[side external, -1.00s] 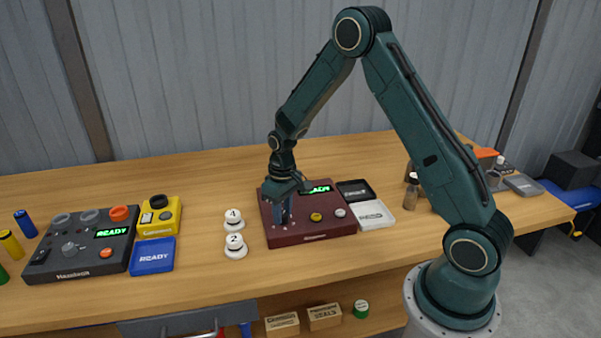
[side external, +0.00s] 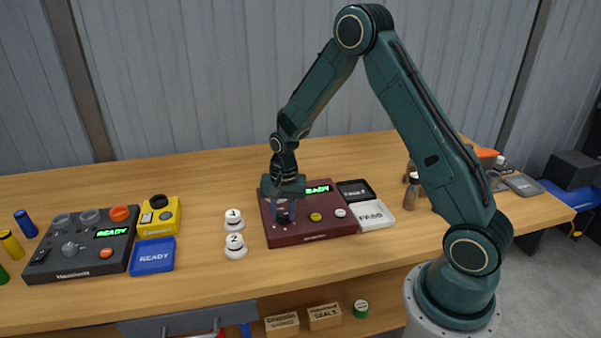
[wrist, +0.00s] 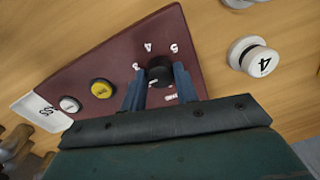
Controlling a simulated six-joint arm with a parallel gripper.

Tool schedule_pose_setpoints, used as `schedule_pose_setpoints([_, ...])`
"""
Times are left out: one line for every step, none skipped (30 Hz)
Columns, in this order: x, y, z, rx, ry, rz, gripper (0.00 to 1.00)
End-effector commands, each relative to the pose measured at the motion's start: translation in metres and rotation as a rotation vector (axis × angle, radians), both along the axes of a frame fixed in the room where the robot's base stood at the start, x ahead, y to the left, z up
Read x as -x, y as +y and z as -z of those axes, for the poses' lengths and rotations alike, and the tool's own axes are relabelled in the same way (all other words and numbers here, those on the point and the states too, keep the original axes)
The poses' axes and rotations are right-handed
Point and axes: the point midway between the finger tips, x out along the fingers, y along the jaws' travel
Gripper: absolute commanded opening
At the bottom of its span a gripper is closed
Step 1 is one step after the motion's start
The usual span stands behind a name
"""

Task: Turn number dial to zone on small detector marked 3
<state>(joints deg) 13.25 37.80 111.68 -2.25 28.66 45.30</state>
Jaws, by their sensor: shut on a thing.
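The maroon panel box (side external: 322,226) has a black number dial (wrist: 160,72) at its left, partly hidden by my fingers. My gripper (side external: 284,209) points down over the dial. In the wrist view my gripper (wrist: 160,84) has its blue fingers shut on the dial's two sides. White numerals around the dial include 5, 4 and apparently 3; others are hidden. The dial's exact setting cannot be told. Two small white detectors stand left of the box, one marked 4 (side external: 234,218) and one marked 2 (side external: 236,246). Neither shows a 3.
The maroon box also has a lit READY display (side external: 318,189), a yellow button (side external: 316,217) and a pale knob (side external: 340,212). White (side external: 374,216) and black (side external: 354,190) trays sit at its right. A dark console (side external: 82,245) and blue box (side external: 153,256) stand far left.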

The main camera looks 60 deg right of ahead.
Motion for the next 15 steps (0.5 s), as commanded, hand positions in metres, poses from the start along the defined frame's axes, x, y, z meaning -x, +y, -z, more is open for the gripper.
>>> schedule_pose_setpoints([-0.0014, -0.0003, -0.001, 0.001, -0.005, 0.045, 0.07])
schedule_pose_setpoints([-0.0014, -0.0003, -0.001, 0.002, -0.006, 0.073, 0.07])
schedule_pose_setpoints([-0.0014, -0.0003, -0.001, 0.002, -0.006, 0.111, 0.07])
schedule_pose_setpoints([-0.0014, -0.0002, -0.001, 0.002, -0.006, 0.139, 0.07])
schedule_pose_setpoints([-0.0014, -0.0002, -0.0011, 0.001, -0.005, 0.166, 0.07])
schedule_pose_setpoints([-0.0013, -0.0002, -0.0011, 0.002, -0.006, 0.202, 0.07])
schedule_pose_setpoints([-0.0013, -0.0002, -0.0011, 0.002, -0.005, 0.228, 0.07])
schedule_pose_setpoints([-0.0011, -0.0002, -0.0011, 0.001, -0.005, 0.252, 0.07])
schedule_pose_setpoints([-0.0011, -0.0002, -0.0011, 0.001, -0.005, 0.284, 0.07])
schedule_pose_setpoints([-0.0011, -0.0002, -0.0011, 0.002, -0.006, 0.308, 0.07])
schedule_pose_setpoints([-0.0011, -0.0003, -0.0011, 0.002, -0.006, 0.33, 0.07])
schedule_pose_setpoints([-0.0011, -0.0003, -0.0011, 0.002, -0.005, 0.357, 0.07])
schedule_pose_setpoints([-0.001, -0.0003, -0.0011, 0.002, -0.005, 0.375, 0.07])
schedule_pose_setpoints([-0.001, -0.0003, -0.0011, 0.002, -0.005, 0.393, 0.07])
schedule_pose_setpoints([-0.001, -0.0003, -0.0011, 0.002, -0.005, 0.415, 0.07])
